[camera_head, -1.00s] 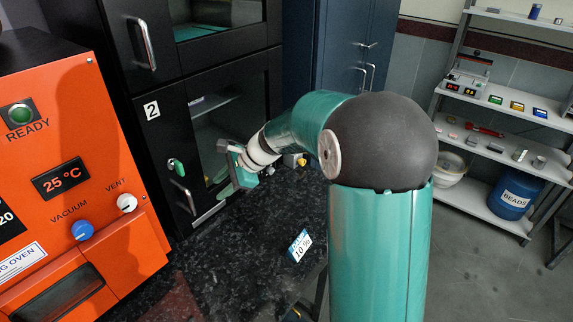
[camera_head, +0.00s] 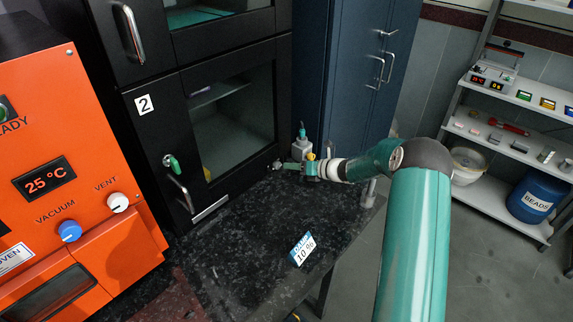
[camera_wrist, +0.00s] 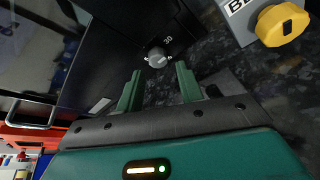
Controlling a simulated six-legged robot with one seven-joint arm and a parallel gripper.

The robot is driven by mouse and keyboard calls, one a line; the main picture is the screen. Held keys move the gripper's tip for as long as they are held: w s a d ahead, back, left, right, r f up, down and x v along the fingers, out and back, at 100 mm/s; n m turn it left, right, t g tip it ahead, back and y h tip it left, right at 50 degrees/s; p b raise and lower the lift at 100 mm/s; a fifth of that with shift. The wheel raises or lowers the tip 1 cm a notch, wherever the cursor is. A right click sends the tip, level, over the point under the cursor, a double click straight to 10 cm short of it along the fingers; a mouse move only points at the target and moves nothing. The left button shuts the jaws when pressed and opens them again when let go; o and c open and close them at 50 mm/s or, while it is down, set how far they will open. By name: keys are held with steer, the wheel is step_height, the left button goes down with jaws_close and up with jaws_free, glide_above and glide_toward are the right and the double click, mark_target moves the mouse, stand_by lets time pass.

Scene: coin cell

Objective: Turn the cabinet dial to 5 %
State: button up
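The cabinet dial (camera_wrist: 157,57) is a small grey round knob on the black cabinet's lower face. A "30" mark shows beside it in the wrist view; its pointer setting is too small to read. My gripper (camera_wrist: 158,80) is open, with its two green fingers on either side of the line to the dial and nothing between them. The dial looks just ahead of the fingertips; I cannot tell if they touch it. In the head view my gripper (camera_head: 287,167) is at the lower right corner of the cabinet (camera_head: 232,178). A tilted card (camera_head: 301,250) on the counter reads "10 %".
The orange oven (camera_head: 70,150) is at left. The dark counter (camera_head: 235,255) is mostly clear.

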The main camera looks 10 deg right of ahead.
mark_target(279, 165)
steer(key=x, duration=0.6)
steer(key=shift+s+a+r, duration=0.1)
steer(key=shift+s, duration=0.05)
steer(key=c, duration=0.7)
